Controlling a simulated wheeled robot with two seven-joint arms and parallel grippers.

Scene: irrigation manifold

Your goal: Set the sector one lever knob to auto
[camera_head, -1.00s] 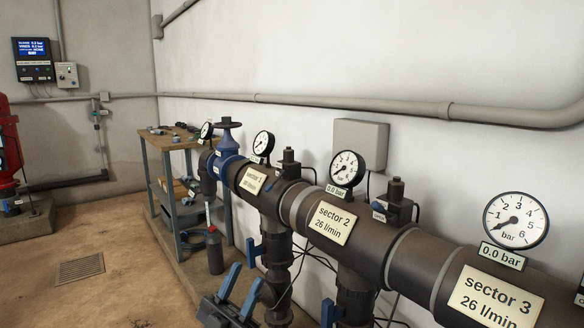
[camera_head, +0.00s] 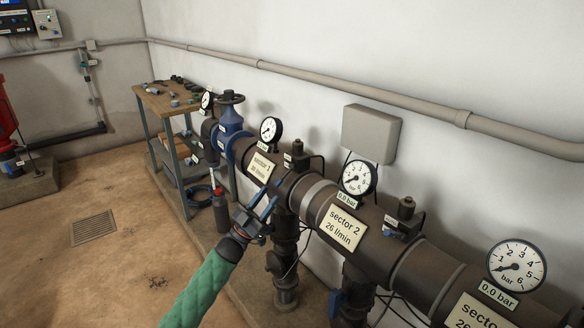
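The sector 1 plate (camera_head: 262,167) is on the dark pipe, left of the sector 2 plate (camera_head: 343,227). A small dark valve unit (camera_head: 297,158) stands on top of the pipe at sector 1; its lever knob is too small to make out. A similar unit (camera_head: 404,219) at sector 2 shows a blue part at its base. My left gripper (camera_head: 269,195), at the end of a green-sleeved arm, is in front of the pipe below the sector 1 plate. Its two blue fingers are apart with nothing seen between them. My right gripper is not in view.
Round gauges, one at sector 1 (camera_head: 271,130) and one at sector 2 (camera_head: 358,178), stand above the pipe. A blue valve (camera_head: 231,125) and a workbench (camera_head: 166,99) are farther left.

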